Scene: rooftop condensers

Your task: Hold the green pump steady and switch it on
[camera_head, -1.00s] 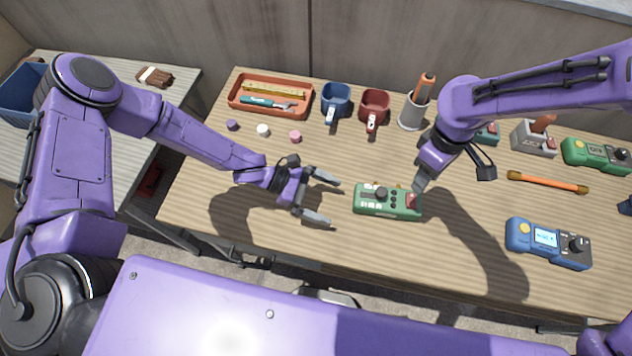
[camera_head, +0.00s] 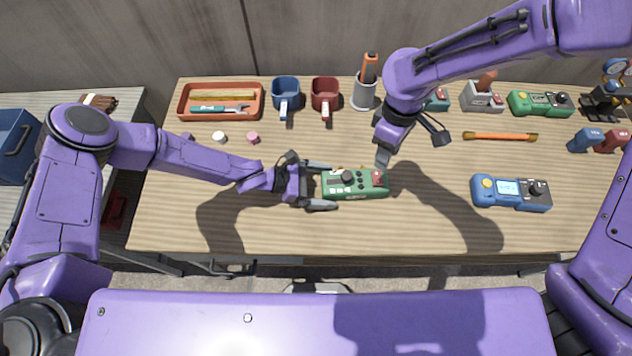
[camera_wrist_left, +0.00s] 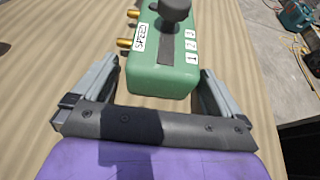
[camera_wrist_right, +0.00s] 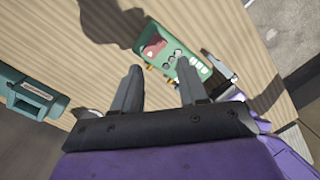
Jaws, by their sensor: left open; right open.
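The green pump (camera_head: 355,184) lies on the bench, a black knob near its left end and a red switch (camera_head: 377,177) at its right end. My left gripper (camera_head: 322,186) is open, its fingers on either side of the pump's left end. In the left wrist view the pump body (camera_wrist_left: 163,80) sits between the fingers, with gaps visible on both sides. My right gripper (camera_head: 383,158) is open and points down just behind the pump's right end. The right wrist view shows the pump (camera_wrist_right: 188,68) and red switch (camera_wrist_right: 153,48) beyond the fingertips.
A blue meter (camera_head: 511,193) lies to the right, an orange bar (camera_head: 500,136) behind it. An orange tray (camera_head: 221,114), blue mug (camera_head: 286,95), red mug (camera_head: 325,97) and grey cup (camera_head: 364,95) stand at the back. Bench in front of the pump is clear.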

